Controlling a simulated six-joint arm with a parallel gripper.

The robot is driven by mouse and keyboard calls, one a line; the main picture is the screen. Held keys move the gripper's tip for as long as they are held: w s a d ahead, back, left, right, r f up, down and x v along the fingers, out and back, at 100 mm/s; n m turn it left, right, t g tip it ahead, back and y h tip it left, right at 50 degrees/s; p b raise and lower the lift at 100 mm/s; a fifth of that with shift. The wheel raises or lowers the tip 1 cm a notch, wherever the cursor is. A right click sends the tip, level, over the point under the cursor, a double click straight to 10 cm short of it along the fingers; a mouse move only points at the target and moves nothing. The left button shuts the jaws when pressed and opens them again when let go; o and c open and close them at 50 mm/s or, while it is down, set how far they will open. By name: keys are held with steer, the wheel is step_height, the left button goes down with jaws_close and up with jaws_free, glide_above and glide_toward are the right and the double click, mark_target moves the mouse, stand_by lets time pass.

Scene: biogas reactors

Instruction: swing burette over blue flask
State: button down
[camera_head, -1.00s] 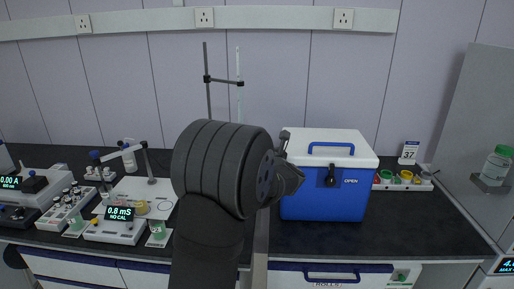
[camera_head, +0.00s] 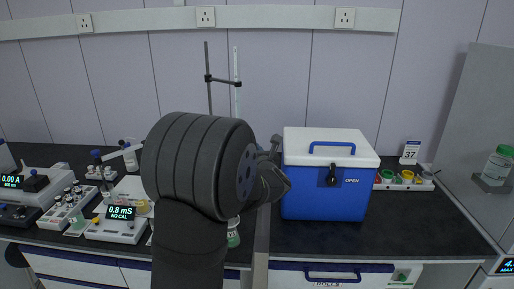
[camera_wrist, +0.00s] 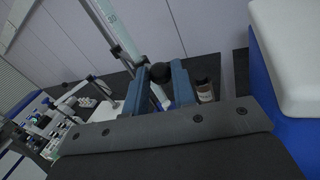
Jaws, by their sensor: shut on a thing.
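The burette (camera_head: 236,82) is a thin, pale upright tube, held by a dark clamp (camera_head: 222,80) on a dark stand rod (camera_head: 209,88) behind my arm. In the wrist view the burette (camera_wrist: 120,30) runs down slantwise to my gripper (camera_wrist: 161,88). The two blue-grey fingers are closed around its lower part, with a round black knob (camera_wrist: 160,72) between them. My arm hides the lower burette and stand in the head view. A flask with greenish contents (camera_head: 233,233) shows partly beside my arm. I cannot make out a blue flask.
A blue and white cooler (camera_head: 325,185) stands close to the right of my wrist. A conductivity meter (camera_head: 119,225) and vial rack (camera_head: 66,211) are at left.

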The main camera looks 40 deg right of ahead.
steer(key=a+h, duration=0.1)
steer(key=a+m+g+h, duration=0.1)
steer(key=a, duration=0.1)
steer(key=shift+s+r+m, duration=0.1)
steer(key=shift+r+m, duration=0.05)
steer(key=shift+m, duration=0.15)
steer(key=c, duration=1.2)
jaws_free()
steer(key=v, duration=1.7)
steer(key=shift+a, duration=0.15)
steer(key=shift+s, duration=0.15)
